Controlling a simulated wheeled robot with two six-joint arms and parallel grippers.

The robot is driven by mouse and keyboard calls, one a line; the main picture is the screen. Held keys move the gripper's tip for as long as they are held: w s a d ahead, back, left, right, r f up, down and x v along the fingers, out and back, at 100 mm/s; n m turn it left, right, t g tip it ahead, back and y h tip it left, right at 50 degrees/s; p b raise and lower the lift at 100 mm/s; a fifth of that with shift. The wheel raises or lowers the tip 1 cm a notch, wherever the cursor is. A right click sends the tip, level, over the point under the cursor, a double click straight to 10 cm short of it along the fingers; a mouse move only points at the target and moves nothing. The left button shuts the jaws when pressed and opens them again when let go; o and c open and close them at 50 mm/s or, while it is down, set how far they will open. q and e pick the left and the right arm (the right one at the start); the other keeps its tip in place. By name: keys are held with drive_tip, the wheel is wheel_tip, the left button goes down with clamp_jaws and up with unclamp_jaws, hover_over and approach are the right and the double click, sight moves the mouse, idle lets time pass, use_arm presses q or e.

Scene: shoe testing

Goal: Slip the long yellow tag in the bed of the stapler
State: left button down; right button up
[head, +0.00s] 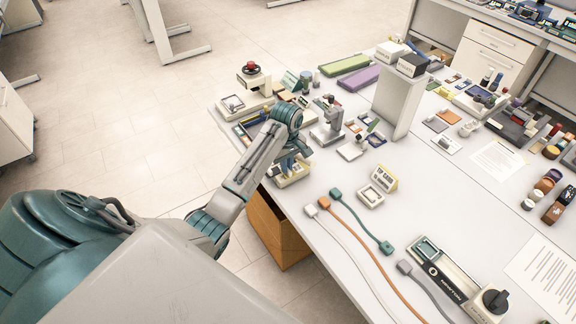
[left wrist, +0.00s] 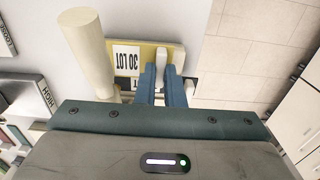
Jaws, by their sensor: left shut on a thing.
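My left gripper (head: 290,162) is at the near left part of the table, pointing down. Its two blue fingers (left wrist: 160,84) are shut on the long yellow tag (left wrist: 128,60), which has a white label with black print. The tag lies roughly flat over a cream base (head: 292,182), seemingly the stapler, at the table's left edge. A thick cream cylinder (left wrist: 88,45) rises beside the tag in the left wrist view. The fingers hide part of the tag and the base; I cannot tell whether the tag sits inside the bed. My right gripper is not in view.
A grey upright device (head: 327,122) stands just right of the gripper. A small cream tray with a yellow label (head: 376,186) and several cables (head: 360,222) lie to the right. Bare tabletop lies between.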

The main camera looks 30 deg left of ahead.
use_arm(q)
drive_tip(key=shift+w+a+f, duration=0.15)
drive_tip(key=shift+w+a, duration=0.05)
drive_tip(key=shift+a, duration=0.3)
drive_tip(key=shift+w+a+f, duration=0.15)
drive_tip(key=shift+w+a, duration=0.05)
drive_tip(key=shift+a, duration=0.25)
drive_tip(key=shift+w+a+f, duration=0.15)
drive_tip(key=shift+w+a, duration=0.05)
drive_tip(key=shift+a, duration=0.25)
drive_tip(key=shift+w+a+f, duration=0.15)
drive_tip(key=shift+a, duration=0.3)
drive_tip(key=c, duration=1.5)
unclamp_jaws()
drive_tip(key=shift+o, duration=0.2)
drive_tip(key=shift+r, duration=0.1)
